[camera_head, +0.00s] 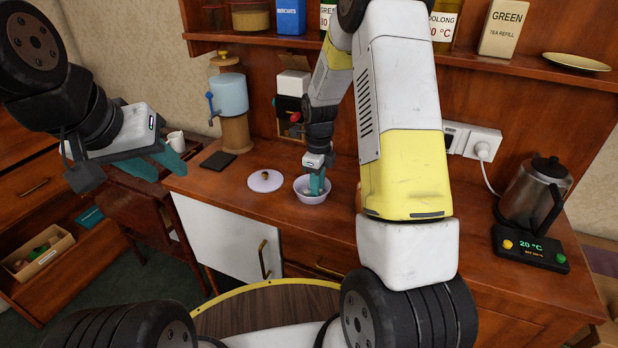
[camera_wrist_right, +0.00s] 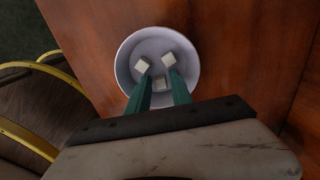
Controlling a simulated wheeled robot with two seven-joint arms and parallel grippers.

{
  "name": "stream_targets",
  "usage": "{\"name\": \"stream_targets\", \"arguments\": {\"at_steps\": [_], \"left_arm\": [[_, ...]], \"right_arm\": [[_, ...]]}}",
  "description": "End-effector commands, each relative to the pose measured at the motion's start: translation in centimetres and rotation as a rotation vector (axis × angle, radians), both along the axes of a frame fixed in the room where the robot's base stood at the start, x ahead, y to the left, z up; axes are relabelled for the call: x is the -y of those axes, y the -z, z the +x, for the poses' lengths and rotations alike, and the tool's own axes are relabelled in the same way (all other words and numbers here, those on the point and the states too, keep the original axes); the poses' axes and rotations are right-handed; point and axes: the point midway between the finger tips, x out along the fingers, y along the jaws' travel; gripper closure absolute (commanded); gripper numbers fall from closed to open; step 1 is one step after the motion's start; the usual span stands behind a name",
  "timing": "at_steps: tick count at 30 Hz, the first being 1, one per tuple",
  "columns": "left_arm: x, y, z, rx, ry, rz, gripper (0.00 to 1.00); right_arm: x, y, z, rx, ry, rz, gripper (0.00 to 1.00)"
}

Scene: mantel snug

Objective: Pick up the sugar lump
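Three pale sugar lumps lie in a white bowl (camera_wrist_right: 124,62): one at the left (camera_wrist_right: 142,65), one at the right (camera_wrist_right: 169,60) and one nearer (camera_wrist_right: 161,83). The bowl also shows on the counter in the head view (camera_head: 309,199). My right gripper (camera_wrist_right: 161,73) reaches down into the bowl with its teal fingers apart. The nearer lump shows in the gap between the fingers; contact cannot be told. The other two lumps show by the fingertips. In the head view the right gripper (camera_head: 317,188) hides the lumps. My left gripper (camera_head: 170,177) is open, empty and away from the bowl.
A white lid with a knob (camera_head: 265,181) lies left of the bowl. A dark flat pad (camera_head: 218,161) and a blue dispenser (camera_head: 229,95) stand further left. A kettle (camera_head: 535,193) on its base is at the right. A shelf (camera_head: 470,61) with tins hangs above.

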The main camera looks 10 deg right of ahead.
Motion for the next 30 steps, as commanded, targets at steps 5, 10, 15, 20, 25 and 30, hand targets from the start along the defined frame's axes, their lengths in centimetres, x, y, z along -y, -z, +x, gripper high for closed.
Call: {"name": "stream_targets", "arguments": {"at_steps": [5,10,15,20,25,30], "left_arm": [[0.0,0.0,0.0,0.000,0.000,0.000,0.64],[0.0,0.0,0.0,0.000,0.000,0.000,0.64],[0.0,0.0,0.0,0.000,0.000,0.000,0.64],[0.0,0.0,0.0,0.000,0.000,0.000,0.64],[0.0,0.0,0.0,0.000,0.000,0.000,0.64],[0.0,0.0,0.0,0.000,0.000,0.000,0.64]], "right_arm": [[0.0,0.0,0.0,0.001,0.000,-0.001,0.78],[0.0,-0.1,0.0,0.001,0.000,-0.001,1.00],[0.0,-0.1,0.0,0.001,-0.001,-0.001,1.00],[0.0,-0.2,0.0,0.001,-0.001,-0.001,1.00],[0.1,-1.2,0.1,0.003,-0.001,-0.001,1.00],[0.0,-3.7,0.2,0.007,-0.001,-0.001,1.00]]}}
